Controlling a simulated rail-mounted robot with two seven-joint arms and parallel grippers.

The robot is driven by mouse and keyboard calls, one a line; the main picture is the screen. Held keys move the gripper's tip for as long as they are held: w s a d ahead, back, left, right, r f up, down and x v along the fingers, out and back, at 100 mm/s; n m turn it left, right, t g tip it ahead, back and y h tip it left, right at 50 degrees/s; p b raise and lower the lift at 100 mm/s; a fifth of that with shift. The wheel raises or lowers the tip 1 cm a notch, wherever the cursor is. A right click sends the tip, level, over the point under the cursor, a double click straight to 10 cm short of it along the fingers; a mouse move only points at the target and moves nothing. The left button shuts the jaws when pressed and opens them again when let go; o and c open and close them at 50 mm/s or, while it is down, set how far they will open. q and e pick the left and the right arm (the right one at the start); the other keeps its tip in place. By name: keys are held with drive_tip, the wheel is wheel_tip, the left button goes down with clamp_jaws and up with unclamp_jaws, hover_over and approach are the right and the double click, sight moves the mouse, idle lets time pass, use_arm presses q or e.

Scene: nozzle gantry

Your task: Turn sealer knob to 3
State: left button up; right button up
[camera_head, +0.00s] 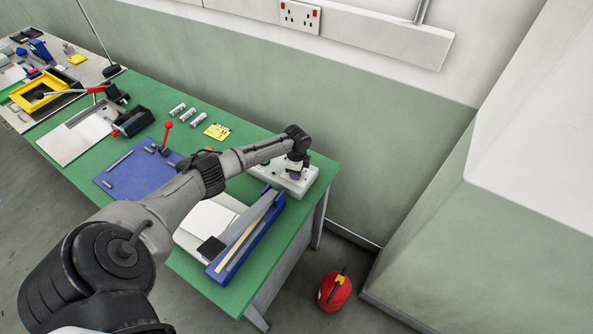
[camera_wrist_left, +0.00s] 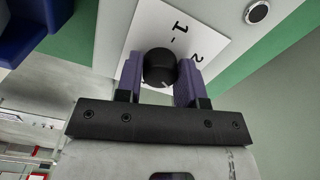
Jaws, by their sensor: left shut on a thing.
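The sealer's light control box (camera_head: 308,176) stands at the right end of the green bench. My left gripper (camera_head: 295,172) reaches down over it from the left. In the left wrist view, the round black knob (camera_wrist_left: 160,67) sits between the two purple fingers of my left gripper (camera_wrist_left: 159,80), which is shut on it. The knob is on a white dial plate (camera_wrist_left: 190,25), where the marks 1 and 2 show. The 3 is not visible, and I cannot tell where the knob points. The blue sealer (camera_head: 245,240) with its long bar lies in front of the box. My right gripper is not in view.
The green bench (camera_head: 150,90) also carries a blue plate (camera_head: 130,175), a red-knobbed lever (camera_head: 168,126), small grey cylinders and a yellow card (camera_head: 217,131). A red round object (camera_head: 335,291) stands on the floor. A wall rises behind the bench.

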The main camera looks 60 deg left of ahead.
use_arm(q)
drive_tip(key=shift+r, duration=0.1)
idle(0.3)
drive_tip(key=o, duration=0.6)
drive_tip(key=shift+c, duration=0.2)
drive_tip(key=o, duration=0.4)
drive_tip(key=shift+c, duration=0.2)
wheel_tip(320, 180, up, 14)
drive_tip(key=shift+p, duration=0.3)
